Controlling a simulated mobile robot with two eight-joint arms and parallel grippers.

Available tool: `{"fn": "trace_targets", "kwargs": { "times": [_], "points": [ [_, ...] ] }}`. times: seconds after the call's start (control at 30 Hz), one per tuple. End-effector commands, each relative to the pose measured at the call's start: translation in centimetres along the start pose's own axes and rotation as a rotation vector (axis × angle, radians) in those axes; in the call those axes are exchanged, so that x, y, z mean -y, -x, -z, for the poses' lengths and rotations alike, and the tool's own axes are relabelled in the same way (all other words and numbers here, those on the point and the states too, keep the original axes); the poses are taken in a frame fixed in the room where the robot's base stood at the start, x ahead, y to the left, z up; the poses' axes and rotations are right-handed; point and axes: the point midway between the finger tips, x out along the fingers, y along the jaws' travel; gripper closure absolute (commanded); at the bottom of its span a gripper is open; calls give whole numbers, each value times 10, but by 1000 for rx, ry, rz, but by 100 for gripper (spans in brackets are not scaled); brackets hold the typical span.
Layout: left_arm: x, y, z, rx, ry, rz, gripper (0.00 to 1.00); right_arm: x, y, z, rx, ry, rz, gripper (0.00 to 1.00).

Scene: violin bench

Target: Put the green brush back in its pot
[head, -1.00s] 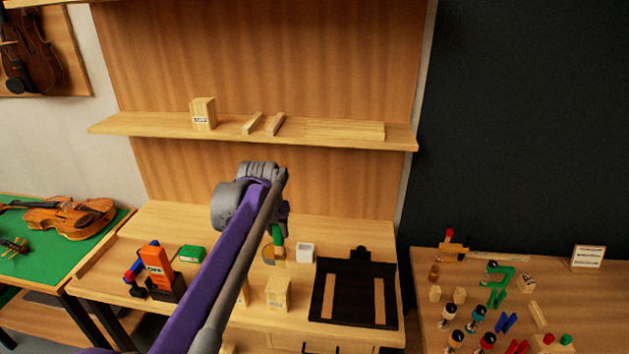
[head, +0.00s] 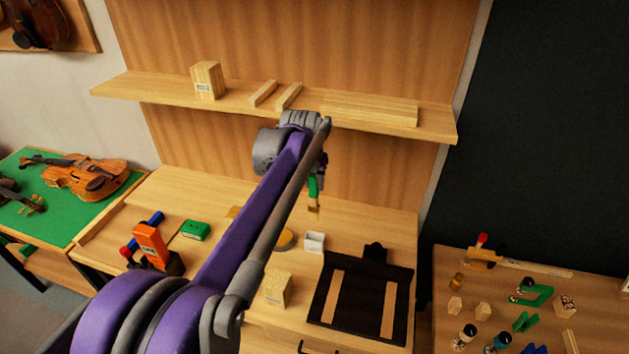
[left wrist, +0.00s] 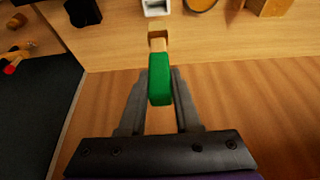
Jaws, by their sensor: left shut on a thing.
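The green brush (head: 314,187) hangs from my left gripper (head: 316,172) in the head view, its pale bristle end pointing down. In the left wrist view the green handle (left wrist: 160,79) sits between the two fingers of my left gripper (left wrist: 158,88), which is shut on it. The brush is in the air, above the back of the bench. A small white open pot (head: 314,243) stands on the bench below it; part of the pot also shows in the left wrist view (left wrist: 156,8). My right gripper is not in view.
A wooden shelf (head: 360,128) juts out above the bench.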

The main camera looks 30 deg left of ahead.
Motion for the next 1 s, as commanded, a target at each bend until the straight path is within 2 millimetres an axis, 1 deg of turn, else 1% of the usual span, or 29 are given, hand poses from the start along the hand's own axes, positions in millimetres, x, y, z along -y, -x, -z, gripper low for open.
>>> {"fn": "trace_targets", "kwargs": {
  "times": [0.07,0.27,0.8,1.0],
  "points": [
    [0,2,0,-1,0,0,100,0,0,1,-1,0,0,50],
    [0,-9,-5,1,-1,0,100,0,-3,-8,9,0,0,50],
    [0,-57,-25,1,-1,0,100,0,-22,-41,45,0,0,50],
    [0,-64,-28,0,0,0,100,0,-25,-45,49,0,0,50]
  ]
}}
